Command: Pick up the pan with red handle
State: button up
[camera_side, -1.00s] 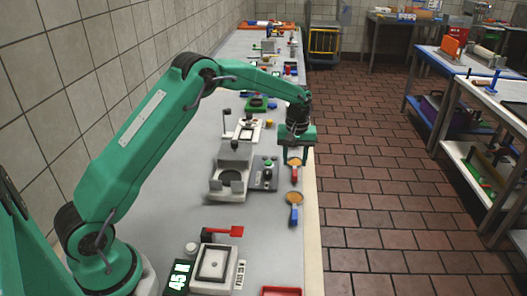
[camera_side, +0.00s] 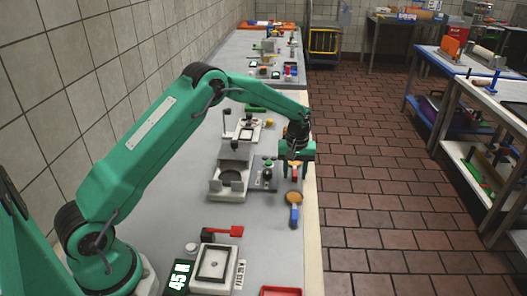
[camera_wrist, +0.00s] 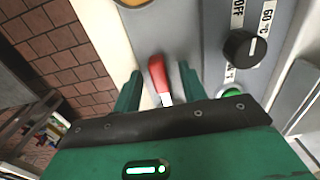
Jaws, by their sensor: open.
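The pan's red handle (camera_wrist: 157,75) lies between the two fingers of my gripper (camera_wrist: 160,88) in the wrist view, with a gap on each side. A pale neck shows at the handle's near end; the pan's round part is hidden under my gripper there. In the side view the red handle (camera_side: 293,172) shows just below my gripper (camera_side: 295,162), near the table's right edge. My gripper is open and pointing down over the pan, holding nothing.
A pan with a blue handle (camera_side: 294,213) lies just nearer the camera. A control box (camera_side: 265,175) with a black knob (camera_wrist: 244,48) stands close beside the red handle. A grey stand (camera_side: 232,172) is further left. The table's right edge is close.

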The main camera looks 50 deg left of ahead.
grip_shut()
jog(key=shift+r, duration=0.2)
dwell(0.3)
jog(key=shift+r, duration=0.6)
jog(key=r, duration=0.1)
jog(key=d+r, duration=0.1)
jog(key=r, duration=0.1)
jog(key=shift+s+r, duration=0.1)
jog(key=shift+s, duration=0.05)
jog(key=s+d+r, duration=0.5)
jog(key=d+r, duration=0.1)
jog(key=d, duration=0.3)
jog(key=shift+d+r, duration=0.15)
jog(key=shift+d, duration=0.05)
jog(key=shift+a, duration=0.1)
